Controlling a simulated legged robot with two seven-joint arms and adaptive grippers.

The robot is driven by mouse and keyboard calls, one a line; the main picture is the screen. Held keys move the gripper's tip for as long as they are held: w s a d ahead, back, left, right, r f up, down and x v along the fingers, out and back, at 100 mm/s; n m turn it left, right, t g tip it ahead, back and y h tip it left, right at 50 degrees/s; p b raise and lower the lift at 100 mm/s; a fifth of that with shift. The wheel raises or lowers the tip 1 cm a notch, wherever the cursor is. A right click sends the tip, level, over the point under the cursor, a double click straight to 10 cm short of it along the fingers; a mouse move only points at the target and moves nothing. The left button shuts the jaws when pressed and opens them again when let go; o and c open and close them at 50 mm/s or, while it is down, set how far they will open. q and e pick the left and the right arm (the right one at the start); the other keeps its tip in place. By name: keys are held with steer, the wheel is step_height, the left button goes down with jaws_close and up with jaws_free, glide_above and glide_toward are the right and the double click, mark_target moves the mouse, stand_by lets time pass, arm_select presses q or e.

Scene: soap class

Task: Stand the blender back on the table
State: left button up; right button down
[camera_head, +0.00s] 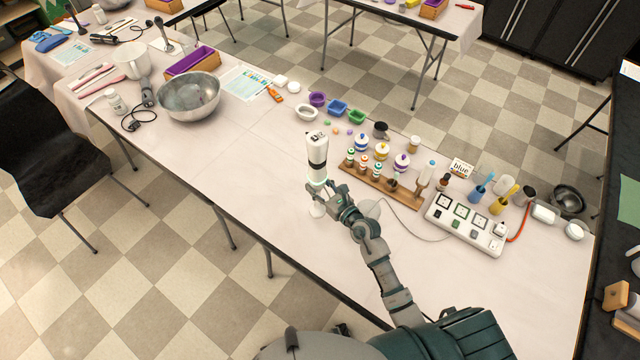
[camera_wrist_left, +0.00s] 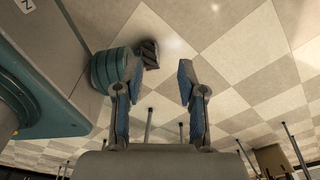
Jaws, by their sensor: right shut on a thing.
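The white blender (camera_head: 317,152) with a dark band stands roughly upright over the front part of the table (camera_head: 255,180). Its lower end shows just below my right gripper (camera_head: 328,193); I cannot tell whether it rests on the tabletop. My right gripper is shut on the blender's lower part, and its fingers hide some of it. My left gripper (camera_wrist_left: 155,80) is open and empty in the left wrist view, with the checkered floor beyond it. The left gripper does not show in the head view.
A wooden rack (camera_head: 382,188) of small bottles stands close right of the blender. A white power strip (camera_head: 466,224) with a cord lies farther right. A metal bowl (camera_head: 188,96) stands to the left. Small colored cups (camera_head: 337,108) lie behind. The tabletop left of the blender is clear.

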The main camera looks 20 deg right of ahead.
mark_target(320, 192)
steer(key=shift+d+r, duration=0.1)
steer(key=shift+d, duration=0.85)
steer(key=shift+a+f, duration=0.25)
steer(key=shift+a, duration=0.2)
steer(key=shift+a+f+b, duration=0.45)
steer(key=shift+f+b, duration=0.05)
steer(key=shift+f, duration=0.25)
steer(key=shift+d+f+b, duration=0.4)
steer(key=shift+d+f, duration=0.05)
steer(key=shift+d+f+b, duration=0.15)
steer(key=shift+f+b, duration=0.25)
steer(key=shift+f, duration=0.2)
steer(key=shift+a+r, duration=0.1)
steer(key=shift+a, duration=0.35)
arm_select(q)
steer(key=shift+s+d+f, duration=0.1)
steer(key=shift+d+f, duration=0.25)
steer(key=shift+f, duration=0.25)
steer(key=shift+s+d+f, duration=0.1)
steer(key=shift+d+f, duration=0.25)
steer(key=shift+f, duration=0.2)
steer(key=shift+d, duration=0.1)
